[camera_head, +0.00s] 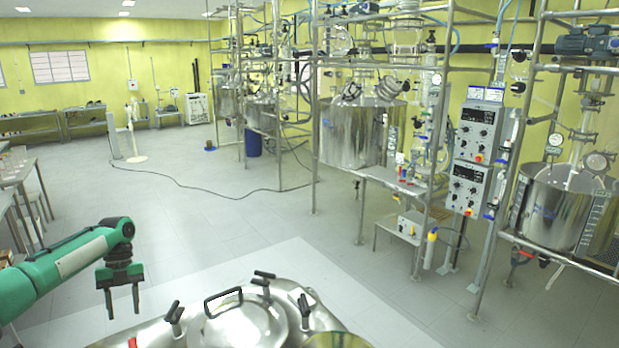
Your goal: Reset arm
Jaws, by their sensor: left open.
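My left arm comes in from the left in green and dark grey. Its left gripper (122,302) points down with its two dark fingers apart and nothing between them. It hangs in the air to the left of a shiny steel vessel lid (240,328) with a black handle (223,297) and black-knobbed clamps. The gripper and the lid look apart. My right gripper is not in the picture.
Glass and steel reactors (345,135) stand in metal frames along the right and back. Control boxes (478,130) hang on the right frame. Benches (20,168) stand at the left. A black cable (225,196) crosses the otherwise open grey floor.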

